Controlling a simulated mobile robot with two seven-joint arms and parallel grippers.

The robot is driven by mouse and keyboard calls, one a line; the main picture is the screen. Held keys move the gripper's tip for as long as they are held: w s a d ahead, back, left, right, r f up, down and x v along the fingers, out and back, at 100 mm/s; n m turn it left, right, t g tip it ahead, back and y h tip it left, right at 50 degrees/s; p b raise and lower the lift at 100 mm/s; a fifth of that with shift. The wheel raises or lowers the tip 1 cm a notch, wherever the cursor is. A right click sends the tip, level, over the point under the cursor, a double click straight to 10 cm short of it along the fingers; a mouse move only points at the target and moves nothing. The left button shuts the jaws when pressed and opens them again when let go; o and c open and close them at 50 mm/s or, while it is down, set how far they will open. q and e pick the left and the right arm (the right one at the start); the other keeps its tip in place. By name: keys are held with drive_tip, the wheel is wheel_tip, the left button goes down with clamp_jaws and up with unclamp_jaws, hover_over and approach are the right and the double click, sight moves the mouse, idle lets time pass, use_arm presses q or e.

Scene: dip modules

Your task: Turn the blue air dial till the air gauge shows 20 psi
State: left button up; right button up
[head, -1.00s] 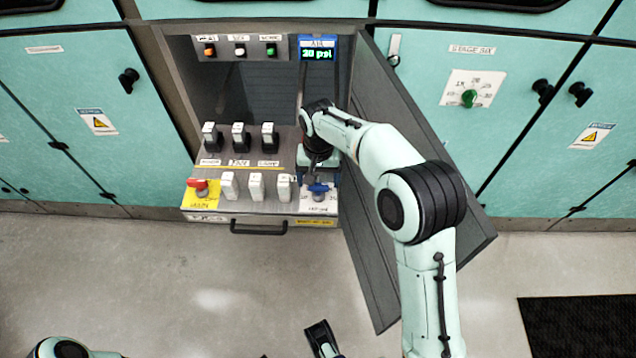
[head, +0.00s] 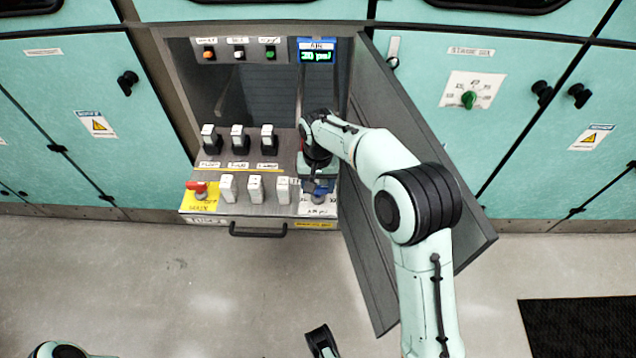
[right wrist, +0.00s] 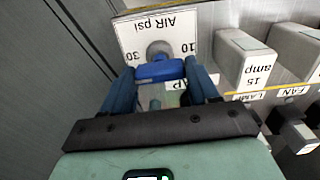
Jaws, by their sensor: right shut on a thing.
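The blue air dial (head: 319,187) is at the front right of the open cabinet's panel. In the right wrist view the dial (right wrist: 160,69) sits between the fingers of my right gripper (right wrist: 162,80), which is shut on it. Its white plate (right wrist: 130,35) reads "AIR psi" with 10 and 30, upside down. The air gauge (head: 317,56) has green digits above; they are blurred, and I cannot tell whether they read 20 or 30 psi. Part of my left gripper (head: 321,341) shows at the bottom edge; its opening is unclear.
White switches (head: 255,189) stand in a row left of the dial, with a red handle (head: 197,187) at the far left. More switches (head: 238,139) are behind. The open cabinet door (head: 440,180) stands close on the right, behind my right arm.

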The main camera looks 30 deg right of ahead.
drive_tip(key=n+p, duration=0.2)
drive_tip(key=n, duration=0.2)
drive_tip(key=shift+r+p, duration=0.15)
drive_tip(key=shift+p, duration=0.15)
drive_tip(key=n+p, duration=0.2)
drive_tip(key=n, duration=0.2)
drive_tip(key=shift+n, duration=0.3)
drive_tip(key=n+p, duration=0.2)
drive_tip(key=n, duration=0.3)
use_arm(q)
wheel_tip(320, 180, up, 7)
drive_tip(key=s+g+p, duration=0.1)
drive_tip(key=s, duration=0.1)
drive_tip(key=shift+f, duration=0.15)
use_arm(e)
drive_tip(key=shift+n, duration=2.1)
drive_tip(key=o, duration=1.1)
drive_tip(key=shift+c, duration=0.2)
use_arm(q)
drive_tip(key=shift+w+r+p, duration=0.25)
drive_tip(key=shift+r+p, duration=0.5)
drive_tip(key=shift+p, duration=0.15)
use_arm(e)
wheel_tip(320, 180, up, 13)
drive_tip(key=shift+r, duration=0.2)
